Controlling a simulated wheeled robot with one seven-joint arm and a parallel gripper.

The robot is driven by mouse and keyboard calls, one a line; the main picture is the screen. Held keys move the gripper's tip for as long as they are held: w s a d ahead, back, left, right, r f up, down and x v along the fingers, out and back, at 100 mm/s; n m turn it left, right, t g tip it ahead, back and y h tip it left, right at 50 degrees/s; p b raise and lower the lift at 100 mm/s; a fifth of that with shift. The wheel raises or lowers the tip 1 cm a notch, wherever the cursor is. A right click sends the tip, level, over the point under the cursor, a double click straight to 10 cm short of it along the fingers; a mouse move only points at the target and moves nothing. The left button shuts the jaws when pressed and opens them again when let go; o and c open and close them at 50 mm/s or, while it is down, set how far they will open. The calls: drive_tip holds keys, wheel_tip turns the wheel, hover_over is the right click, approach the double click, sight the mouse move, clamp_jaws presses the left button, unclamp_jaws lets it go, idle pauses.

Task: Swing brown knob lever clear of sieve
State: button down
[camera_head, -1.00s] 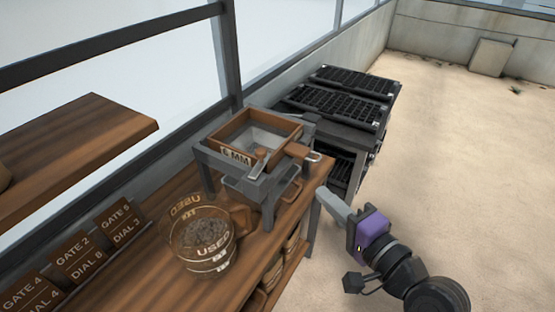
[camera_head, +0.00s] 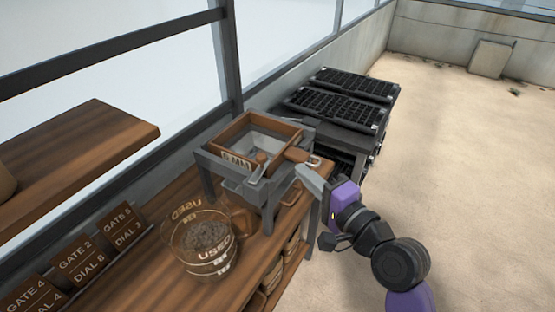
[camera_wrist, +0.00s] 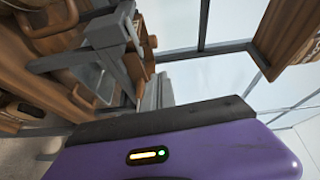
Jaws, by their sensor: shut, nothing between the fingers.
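The wooden-framed sieve (camera_head: 285,129), labelled 6 MM, sits on a grey stand (camera_head: 204,159) on the bench. A small brown knob (camera_head: 262,157) shows at its front edge, beside the label. A thicker brown handle (camera_head: 297,155) with a metal ring sticks out from its right corner. My gripper (camera_head: 301,171) is shut and empty, its tip just below and right of that handle; I cannot tell whether they touch. The wrist view shows the grey stand (camera_wrist: 108,30) tilted, with brown parts around it; the fingertips are not clear there.
A clear tub marked USED (camera_head: 207,262) with dark grains stands in front on the bench (camera_head: 150,281). Labelled wooden blocks (camera_head: 75,262) line the left. Black cell trays (camera_head: 335,105) lie on a stand behind. The floor to the right is open.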

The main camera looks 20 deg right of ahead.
sight(259, 166)
drive_tip(key=w+a+p, duration=0.2)
drive_tip(key=w+a, duration=0.2)
drive_tip(key=w, duration=0.2)
drive_tip(key=shift+f, duration=0.25)
drive_tip(key=shift+w+y+b, duration=0.2)
drive_tip(key=shift+y+b, duration=0.1)
